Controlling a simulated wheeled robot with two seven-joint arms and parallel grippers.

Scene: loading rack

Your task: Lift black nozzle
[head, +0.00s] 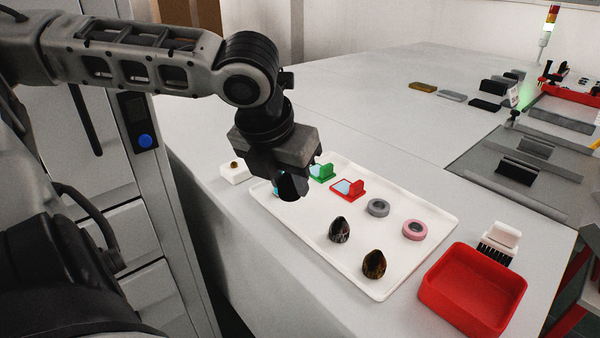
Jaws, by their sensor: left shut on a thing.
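My left gripper (288,172) points down over the upper left part of the white tray (285,222). It is shut on the black nozzle (290,188), whose dark lower part shows below the fingers. The nozzle's upper part is hidden by the gripper. I cannot tell for certain how far it is above the tray. A dark grey nozzle (339,231) and a brown nozzle (374,264) stand in the front part of the tray. My right gripper is not in view.
A green piece (321,173), a red piece (348,189), a grey ring (378,208) and a pink ring (415,230) lie on the tray. A red bin (470,293) and a white brush (499,243) are at the right.

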